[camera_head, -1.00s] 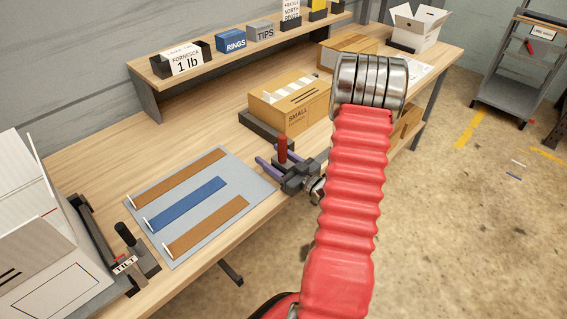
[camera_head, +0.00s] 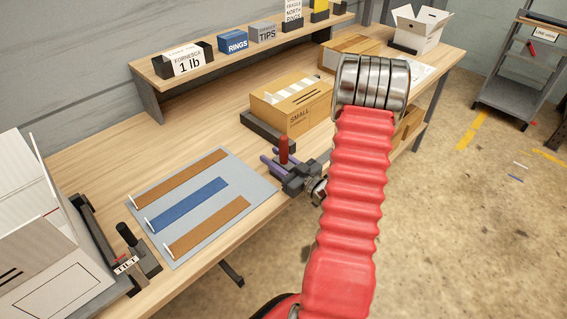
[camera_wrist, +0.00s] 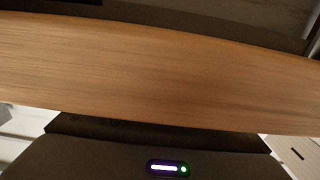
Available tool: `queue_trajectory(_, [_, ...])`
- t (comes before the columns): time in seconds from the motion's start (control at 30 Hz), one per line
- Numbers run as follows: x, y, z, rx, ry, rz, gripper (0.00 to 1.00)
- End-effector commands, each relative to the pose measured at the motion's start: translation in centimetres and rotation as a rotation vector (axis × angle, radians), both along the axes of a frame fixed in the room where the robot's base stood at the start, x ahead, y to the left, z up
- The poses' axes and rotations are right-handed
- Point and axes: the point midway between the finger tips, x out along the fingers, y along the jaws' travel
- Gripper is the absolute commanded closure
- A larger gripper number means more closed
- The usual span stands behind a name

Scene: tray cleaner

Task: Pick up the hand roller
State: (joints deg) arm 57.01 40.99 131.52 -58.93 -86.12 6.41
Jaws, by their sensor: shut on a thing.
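My gripper (camera_head: 277,166), with purple fingers, is over the right edge of the grey mat near the bench's front edge, in the head view. It is shut on an upright red handle (camera_head: 283,149), which looks like the hand roller's. The roller's lower part is hidden behind the fingers and wrist, so I cannot tell whether it touches the bench. The wrist view shows a wide wood-toned surface (camera_wrist: 160,68) and no clear fingers or roller.
The grey mat (camera_head: 262,188) bears two brown strips and a blue strip. A cardboard box (camera_head: 306,113) stands behind the gripper. A white carton (camera_head: 40,235) and a black-handled tool (camera_head: 130,240) are at the left. A shelf (camera_head: 150,83) runs along the back.

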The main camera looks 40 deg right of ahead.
Motion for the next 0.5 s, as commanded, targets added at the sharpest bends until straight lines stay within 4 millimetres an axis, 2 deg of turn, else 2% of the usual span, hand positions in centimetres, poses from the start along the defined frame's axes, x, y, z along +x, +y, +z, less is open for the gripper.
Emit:
queue_trajectory(0.27, [0.0,0.0,0.5,-0.002,-0.002,0.0,0.9])
queue_trajectory(0.5, [0.0,0.0,2.6,-0.003,-0.003,0.0,0.9])
